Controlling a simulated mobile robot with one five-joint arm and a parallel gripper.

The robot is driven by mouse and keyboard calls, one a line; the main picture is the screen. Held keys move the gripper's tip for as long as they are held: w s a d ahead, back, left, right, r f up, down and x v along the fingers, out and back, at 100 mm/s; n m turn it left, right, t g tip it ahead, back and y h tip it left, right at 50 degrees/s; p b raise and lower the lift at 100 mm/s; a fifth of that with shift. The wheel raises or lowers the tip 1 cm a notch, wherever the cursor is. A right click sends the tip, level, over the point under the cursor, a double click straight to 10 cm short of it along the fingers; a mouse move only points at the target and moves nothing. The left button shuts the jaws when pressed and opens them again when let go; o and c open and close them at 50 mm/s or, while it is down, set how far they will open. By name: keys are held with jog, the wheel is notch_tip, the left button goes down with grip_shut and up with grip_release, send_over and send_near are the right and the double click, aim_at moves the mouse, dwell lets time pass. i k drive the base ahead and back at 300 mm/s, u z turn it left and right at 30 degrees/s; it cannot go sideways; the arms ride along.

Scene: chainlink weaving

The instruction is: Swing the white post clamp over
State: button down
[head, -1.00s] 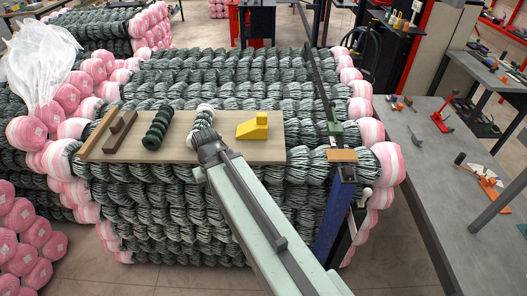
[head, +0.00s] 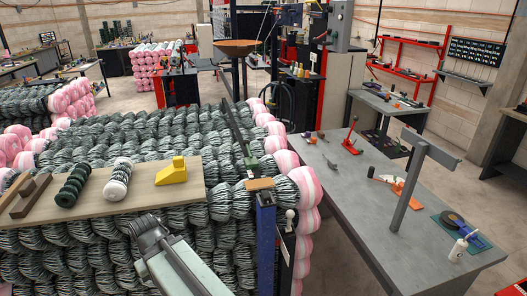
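A blue upright post (head: 265,245) with an orange-brown top stands at the right end of the stacked net bundles. A small white-knobbed lever (head: 290,215) shows just right of it; I cannot tell whether this is the white post clamp. A white ribbed spool-like piece (head: 118,172) lies on the wooden board (head: 140,205), between a dark green one (head: 74,182) and a yellow block (head: 172,172). My gripper (head: 148,226) is below the board's front edge in the picture, apart from the post and knob. Its fingertips are not clear, and I see nothing held.
Dark, pink-ended net bundles (head: 160,128) fill the left and middle. A grey workbench (head: 350,190) with tools, a red stand (head: 350,142) and a grey T-shaped upright (head: 408,185) stands on the right. A narrow floor gap lies between bundles and bench.

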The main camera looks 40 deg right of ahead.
aim_at(290, 214)
jog(key=z, duration=2.95)
jog(key=k, duration=1.15)
jog(key=u, duration=1.4)
jog(key=i, duration=0.85)
